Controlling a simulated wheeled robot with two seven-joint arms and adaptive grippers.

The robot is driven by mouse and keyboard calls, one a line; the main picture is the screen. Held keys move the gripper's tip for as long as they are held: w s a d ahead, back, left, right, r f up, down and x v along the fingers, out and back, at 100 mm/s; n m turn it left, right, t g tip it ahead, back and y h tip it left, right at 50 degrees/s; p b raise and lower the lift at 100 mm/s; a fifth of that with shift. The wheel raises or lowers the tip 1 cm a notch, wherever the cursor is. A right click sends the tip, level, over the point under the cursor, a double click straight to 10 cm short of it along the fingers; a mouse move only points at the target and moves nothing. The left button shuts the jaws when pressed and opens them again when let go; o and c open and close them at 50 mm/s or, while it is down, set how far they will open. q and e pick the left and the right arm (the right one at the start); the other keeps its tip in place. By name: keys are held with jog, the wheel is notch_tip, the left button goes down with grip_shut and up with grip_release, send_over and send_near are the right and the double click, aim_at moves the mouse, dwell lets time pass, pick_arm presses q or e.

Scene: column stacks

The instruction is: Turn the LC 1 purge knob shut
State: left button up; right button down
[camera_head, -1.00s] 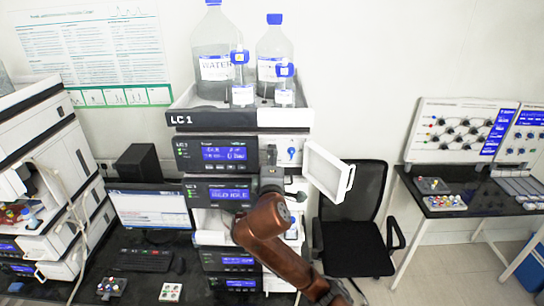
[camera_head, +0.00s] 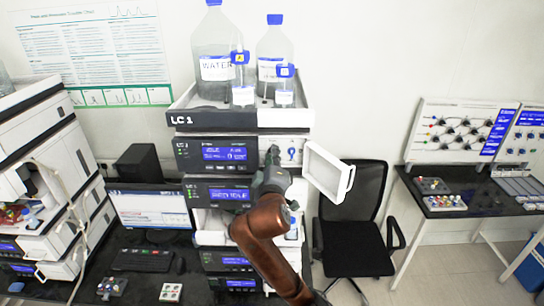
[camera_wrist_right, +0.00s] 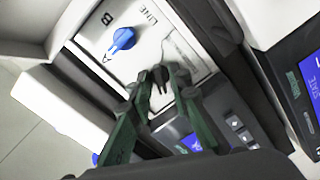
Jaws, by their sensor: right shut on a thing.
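The LC 1 stack stands in the middle of the head view. Its upper module has a light panel (camera_head: 297,143) with a blue selector knob (camera_head: 292,153), which also shows in the wrist view (camera_wrist_right: 123,40) beside the letters A and B. My right gripper (camera_head: 272,156) is at this panel, left of the blue knob. In the wrist view its fingertips (camera_wrist_right: 163,80) are shut on a small dark knob (camera_wrist_right: 160,73), which looks like the purge knob. The fingers partly hide it, so its angle cannot be told. My left gripper is in neither view.
A white door (camera_head: 327,172) stands open just right of my right gripper. Bottles (camera_head: 215,60) stand in the tray on top of the stack. A black chair (camera_head: 355,220) is at the right, and a monitor (camera_head: 150,208) at the left.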

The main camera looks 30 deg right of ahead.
jog(key=m, duration=0.3)
jog(key=shift+f+m, duration=0.25)
jog(key=shift+m, duration=0.15)
jog(key=m, duration=0.2)
jog(key=shift+m, duration=0.4)
jog(key=m, duration=0.6)
jog(key=c, duration=2.1)
grip_release()
jog(key=shift+r, duration=0.15)
jog(key=shift+s, duration=0.1)
